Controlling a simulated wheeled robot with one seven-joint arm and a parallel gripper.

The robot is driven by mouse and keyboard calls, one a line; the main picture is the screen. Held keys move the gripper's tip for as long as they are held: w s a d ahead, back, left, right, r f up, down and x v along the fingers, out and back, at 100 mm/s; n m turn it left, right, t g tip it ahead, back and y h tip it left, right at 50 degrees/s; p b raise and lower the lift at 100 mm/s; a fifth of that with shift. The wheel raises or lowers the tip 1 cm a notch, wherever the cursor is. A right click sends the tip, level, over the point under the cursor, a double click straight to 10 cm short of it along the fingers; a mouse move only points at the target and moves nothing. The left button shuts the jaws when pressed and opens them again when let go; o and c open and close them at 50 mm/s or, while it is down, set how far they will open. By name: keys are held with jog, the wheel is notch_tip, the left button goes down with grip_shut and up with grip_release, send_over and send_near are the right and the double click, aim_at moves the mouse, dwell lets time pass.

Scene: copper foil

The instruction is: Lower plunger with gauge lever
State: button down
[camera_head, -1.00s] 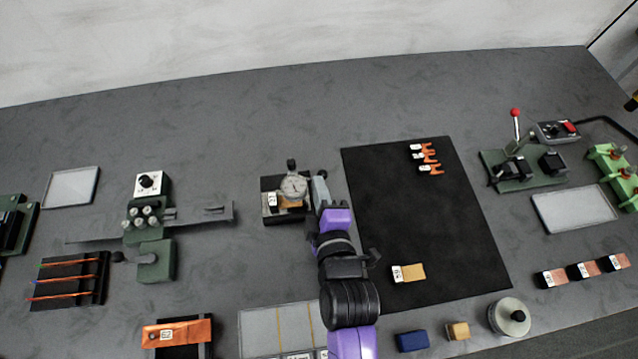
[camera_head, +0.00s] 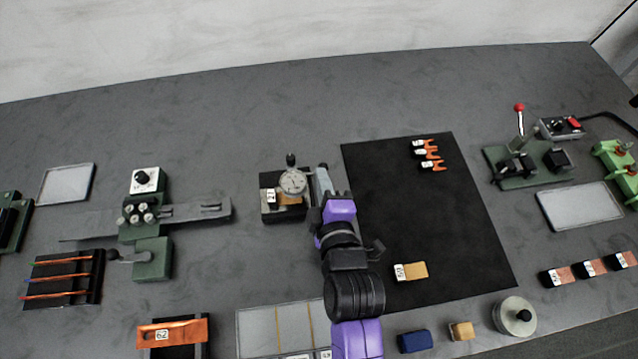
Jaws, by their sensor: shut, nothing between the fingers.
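The dial gauge (camera_head: 292,181) has a round white face and stands on a dark square base (camera_head: 270,212). A dark knob (camera_head: 291,160) tops it. A tan piece with a white numbered label (camera_head: 271,196) is on the base under the dial. The lever and plunger are too small to make out. My gripper (camera_head: 320,172) is just right of the dial, its fingers pointing away from me. It is shut and empty. I cannot tell whether it touches the gauge. My purple and black arm reaches up from the bottom edge.
A black mat (camera_head: 425,225) lies right of my arm, with orange forked pieces (camera_head: 430,153) and a tan labelled block (camera_head: 411,271). A green roller device (camera_head: 141,215) stands to the left. A green lever press (camera_head: 522,165) is far right. The table behind the gauge is clear.

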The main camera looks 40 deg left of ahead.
jog(key=w+b, duration=0.1)
jog(key=b, duration=0.1)
jog(key=shift+w+a+f+b, duration=0.15)
jog(key=shift+w+f+b, duration=0.15)
jog(key=shift+w, duration=0.1)
jog(key=shift+w+a+r+b, duration=0.1)
jog(key=shift+w+a+b, duration=0.5)
jog(key=shift+w+b, duration=0.5)
jog(key=shift+w+a+r+b, duration=0.1)
jog(key=shift+w+a+b, duration=0.45)
jog(key=shift+b, duration=0.3)
jog(key=shift+w+a, duration=0.1)
jog(key=shift+a, duration=0.35)
jog(key=shift+r, duration=0.1)
